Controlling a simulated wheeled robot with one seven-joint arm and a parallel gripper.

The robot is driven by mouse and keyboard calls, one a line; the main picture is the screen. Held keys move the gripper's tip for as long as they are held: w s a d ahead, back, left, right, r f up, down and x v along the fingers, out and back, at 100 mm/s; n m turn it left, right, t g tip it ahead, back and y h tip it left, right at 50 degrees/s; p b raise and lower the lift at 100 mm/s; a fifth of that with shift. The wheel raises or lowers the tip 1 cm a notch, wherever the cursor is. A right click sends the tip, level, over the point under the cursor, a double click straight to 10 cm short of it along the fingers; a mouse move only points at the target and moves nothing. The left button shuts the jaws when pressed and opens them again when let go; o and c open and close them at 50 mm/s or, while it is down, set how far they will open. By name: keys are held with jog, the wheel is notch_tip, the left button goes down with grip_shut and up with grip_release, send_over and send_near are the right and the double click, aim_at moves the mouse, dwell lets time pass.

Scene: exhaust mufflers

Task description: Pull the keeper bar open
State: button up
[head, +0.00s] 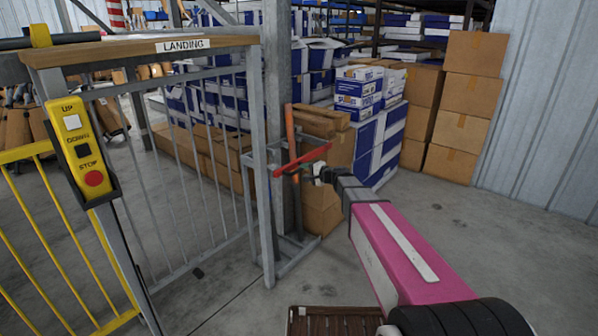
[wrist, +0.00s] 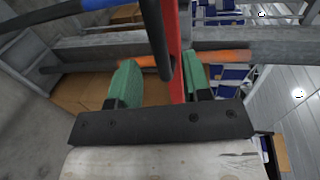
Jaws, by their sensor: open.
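The keeper bar appears to be the red bar (head: 303,160) on the gate's latch post, slanting up to the right in the head view. In the wrist view the red bar (wrist: 176,45) runs upright between the green pads of my gripper (wrist: 160,75), closer to the right pad. A dark rod (wrist: 156,36) passes beside it on the left. My gripper (head: 319,173) is open, at the bar from its right side in the head view. Whether either pad touches the bar cannot be told.
The grey barred gate (head: 180,130) under the LANDING sign (head: 183,45) stands left of the post. A yellow control pendant (head: 80,150) hangs at left. Cardboard boxes (head: 465,100) stack behind. An orange-brown rod (wrist: 205,57) crosses behind the bar. Floor at right is clear.

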aim_at(300, 170)
jog(key=shift+x, duration=2.35)
grip_shut()
